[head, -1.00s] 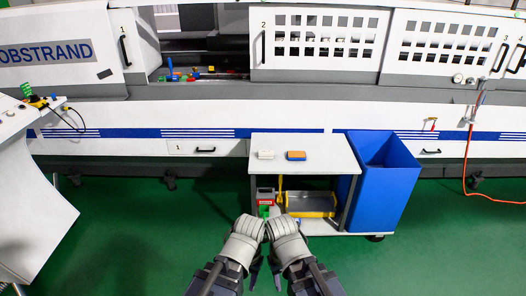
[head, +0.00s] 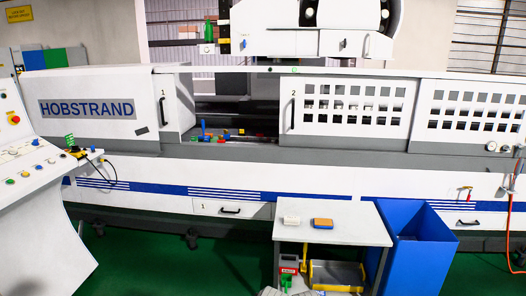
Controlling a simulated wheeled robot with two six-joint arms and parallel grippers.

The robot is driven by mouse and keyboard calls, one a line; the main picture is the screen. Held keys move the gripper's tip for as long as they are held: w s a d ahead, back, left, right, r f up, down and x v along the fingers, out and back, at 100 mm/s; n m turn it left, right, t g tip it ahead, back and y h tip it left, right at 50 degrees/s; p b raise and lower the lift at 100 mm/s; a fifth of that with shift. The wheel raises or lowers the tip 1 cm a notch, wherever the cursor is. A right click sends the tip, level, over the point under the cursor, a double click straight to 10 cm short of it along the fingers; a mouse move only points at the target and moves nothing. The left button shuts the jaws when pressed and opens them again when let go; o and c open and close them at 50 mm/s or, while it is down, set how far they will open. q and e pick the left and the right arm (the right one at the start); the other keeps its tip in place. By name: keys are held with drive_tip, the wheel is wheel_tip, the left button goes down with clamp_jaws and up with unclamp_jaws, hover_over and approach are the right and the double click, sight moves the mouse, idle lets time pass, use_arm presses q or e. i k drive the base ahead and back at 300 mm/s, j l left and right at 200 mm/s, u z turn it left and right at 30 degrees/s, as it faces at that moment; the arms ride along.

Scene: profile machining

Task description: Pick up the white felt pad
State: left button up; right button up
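A small white block (head: 291,220), which looks like the white felt pad, lies on the top of a grey-white cart (head: 350,238) in the head view. It lies flat near the left back part of the cart top. An orange block with a blue underside (head: 323,224) lies just to its right, with a small gap between them. Only a sliver of my arms shows at the bottom edge, in front of the cart. Neither of my grippers can be made out, and nothing of mine touches the pad.
A blue open bin (head: 415,245) stands right of the cart. A long white machine (head: 240,160) stands behind. A control console (head: 35,170) is at left. Most of the cart top is bare.

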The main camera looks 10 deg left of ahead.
sight(288, 220)
drive_tip(key=i+u, duration=0.1)
drive_tip(key=i, duration=0.35)
drive_tip(key=i+l+u, duration=0.1)
drive_tip(key=i, duration=0.4)
drive_tip(key=i+l+u, duration=0.1)
drive_tip(key=i, duration=0.35)
drive_tip(key=i+l+u, duration=0.15)
drive_tip(key=i, duration=0.3)
drive_tip(key=i+l+u, duration=0.1)
drive_tip(key=i, duration=0.35)
drive_tip(key=l, duration=0.15)
